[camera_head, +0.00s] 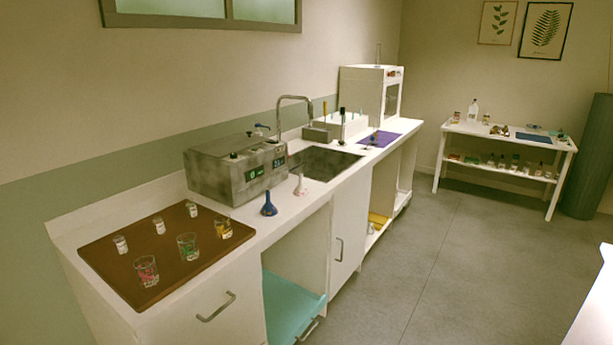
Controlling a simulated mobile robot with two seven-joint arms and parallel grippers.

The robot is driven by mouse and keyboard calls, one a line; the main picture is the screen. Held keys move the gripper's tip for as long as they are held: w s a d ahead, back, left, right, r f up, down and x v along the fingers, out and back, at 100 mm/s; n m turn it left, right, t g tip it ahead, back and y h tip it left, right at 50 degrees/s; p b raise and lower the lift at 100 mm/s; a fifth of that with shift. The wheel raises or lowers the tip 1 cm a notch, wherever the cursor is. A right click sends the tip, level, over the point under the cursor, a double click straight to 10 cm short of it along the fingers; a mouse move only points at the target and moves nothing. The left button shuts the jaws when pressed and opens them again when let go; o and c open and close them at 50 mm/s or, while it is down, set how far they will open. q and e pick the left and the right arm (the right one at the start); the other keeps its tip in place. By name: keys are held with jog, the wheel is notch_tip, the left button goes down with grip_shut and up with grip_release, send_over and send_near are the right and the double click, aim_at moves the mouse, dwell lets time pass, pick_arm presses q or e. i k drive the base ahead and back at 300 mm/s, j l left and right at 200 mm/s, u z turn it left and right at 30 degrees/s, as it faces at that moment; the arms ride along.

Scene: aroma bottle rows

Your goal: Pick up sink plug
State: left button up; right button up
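I cannot make out a sink plug for certain in the head view. The dark rectangular sink (322,163) is set into the white counter, with a tall curved faucet (281,112) behind it. The inside of the sink is dark, and its bottom is hard to see. A small pale funnel-like object (300,187) stands at the sink's near front corner. A blue funnel (269,206) stands closer, on the counter's front part. Neither of my grippers is in view.
A grey box with a display (228,178) stands left of the sink. A brown tray (115,247) nearest me holds several small vessels. Beyond the sink are a purple mat (382,138) and a white cabinet (362,90). The grey floor (440,260) before the counter is clear.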

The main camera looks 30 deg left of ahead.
aim_at(342, 109)
jog(key=i+j+u, duration=0.3)
jog(key=i, duration=0.25)
jog(key=i+j+u, duration=0.1)
jog(key=i+u, duration=0.25)
jog(key=i, duration=0.2)
jog(key=i+l+u, duration=0.3)
jog(key=l, duration=0.2)
jog(key=l+u, duration=0.35)
jog(key=l, duration=0.85)
jog(key=i, duration=0.95)
